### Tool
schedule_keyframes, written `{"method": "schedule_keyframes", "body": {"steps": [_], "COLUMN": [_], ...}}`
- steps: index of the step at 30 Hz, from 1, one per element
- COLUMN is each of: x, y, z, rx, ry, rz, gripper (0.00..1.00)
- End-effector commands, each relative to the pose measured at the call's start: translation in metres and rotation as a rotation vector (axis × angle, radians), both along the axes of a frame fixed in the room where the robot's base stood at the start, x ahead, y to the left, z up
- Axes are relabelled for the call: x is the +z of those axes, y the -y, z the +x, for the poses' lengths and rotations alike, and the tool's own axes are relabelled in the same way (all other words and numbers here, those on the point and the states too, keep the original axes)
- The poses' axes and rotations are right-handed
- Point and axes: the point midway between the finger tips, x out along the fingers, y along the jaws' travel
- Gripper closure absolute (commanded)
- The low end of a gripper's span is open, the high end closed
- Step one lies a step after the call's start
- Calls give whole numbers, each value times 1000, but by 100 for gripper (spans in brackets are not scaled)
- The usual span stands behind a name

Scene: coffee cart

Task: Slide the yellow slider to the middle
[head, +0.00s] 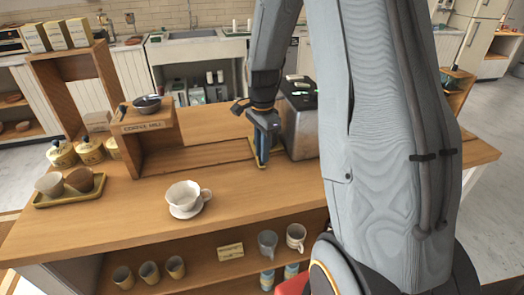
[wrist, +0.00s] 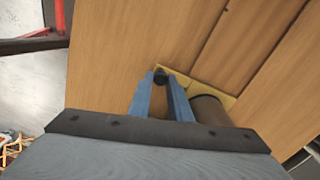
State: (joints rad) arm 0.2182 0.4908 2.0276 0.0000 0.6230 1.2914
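The yellow slider (head: 254,164) is a flat plate on the counter, at the right end of a long wooden track (head: 200,156) in the head view. My gripper (head: 262,162) points down over it and hides much of it. In the wrist view the yellow slider (wrist: 226,100) has a dark round knob (wrist: 160,77) near its left end. The fingertips of my gripper (wrist: 160,80) lie on both sides of this knob and appear closed on it. A brown cylinder (wrist: 209,110) is by the slider's right part, partly hidden by a finger.
A metal box-shaped machine (head: 302,125) stands just right of the slider. A wooden stand with a coffee mill sign (head: 142,126) is at the track's left end. A white cup (head: 184,195) on a saucer (head: 186,212) sits in front. The track between stand and slider looks clear.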

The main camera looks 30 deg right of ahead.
Motion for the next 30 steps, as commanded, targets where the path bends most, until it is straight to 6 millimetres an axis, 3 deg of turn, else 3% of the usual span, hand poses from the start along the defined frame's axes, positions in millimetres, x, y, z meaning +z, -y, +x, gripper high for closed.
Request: {"method": "schedule_keyframes", "body": {"steps": [3,14,20,30], "x": [0,0,1,1], "y": [0,-9,-40,-113], "z": [0,2,8,24], "rx": [0,3,6,-2], "ry": [0,-1,-1,0], "rz": [0,0,0,0], "gripper": [100,100,100,100]}}
